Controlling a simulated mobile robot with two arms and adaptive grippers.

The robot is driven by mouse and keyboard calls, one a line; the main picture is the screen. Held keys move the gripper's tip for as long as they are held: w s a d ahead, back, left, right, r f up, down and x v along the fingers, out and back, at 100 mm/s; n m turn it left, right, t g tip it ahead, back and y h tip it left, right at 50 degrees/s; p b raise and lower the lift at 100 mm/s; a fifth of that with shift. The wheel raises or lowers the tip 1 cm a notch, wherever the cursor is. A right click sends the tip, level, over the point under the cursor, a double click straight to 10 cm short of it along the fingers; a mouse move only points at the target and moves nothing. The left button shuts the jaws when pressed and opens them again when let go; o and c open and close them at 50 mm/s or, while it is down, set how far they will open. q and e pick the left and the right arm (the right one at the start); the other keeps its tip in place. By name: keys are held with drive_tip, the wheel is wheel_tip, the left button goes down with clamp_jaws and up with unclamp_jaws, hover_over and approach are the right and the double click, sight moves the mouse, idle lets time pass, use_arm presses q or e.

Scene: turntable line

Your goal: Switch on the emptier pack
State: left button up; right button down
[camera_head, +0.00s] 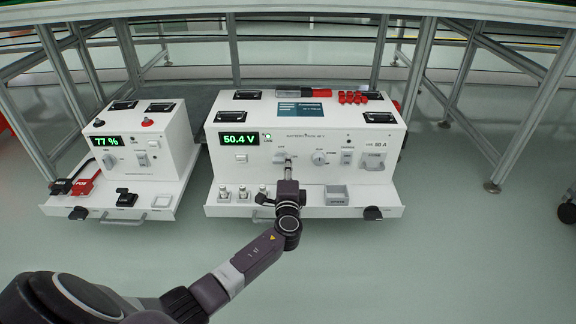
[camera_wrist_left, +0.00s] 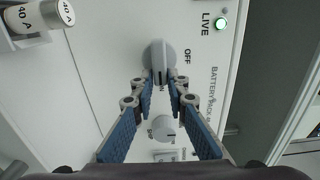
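The larger white pack (camera_head: 225,172) stands at the centre, its display (camera_head: 240,141) reading 50.4 V. Its LIVE lamp glows green (camera_wrist_left: 220,24). The smaller white pack (camera_head: 180,140) at the left has a display (camera_head: 105,141) reading 77 %. My left gripper (camera_head: 287,163) is at the front panel of the larger pack. In the left wrist view my left gripper (camera_wrist_left: 161,88) is open, its fingertips just at the near end of a grey rotary knob (camera_wrist_left: 158,58). My right gripper is not in view.
A second knob (camera_wrist_left: 164,128) sits on the same panel, seen between my fingers. White fuse cylinders (camera_wrist_left: 58,13) stand on the front ledge. Red and black connectors (camera_head: 84,183) lie before the smaller pack.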

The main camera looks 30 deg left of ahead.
use_arm(q)
drive_tip(key=o, duration=0.3)
drive_tip(key=v, duration=1.2)
drive_tip(key=shift+s, duration=0.1)
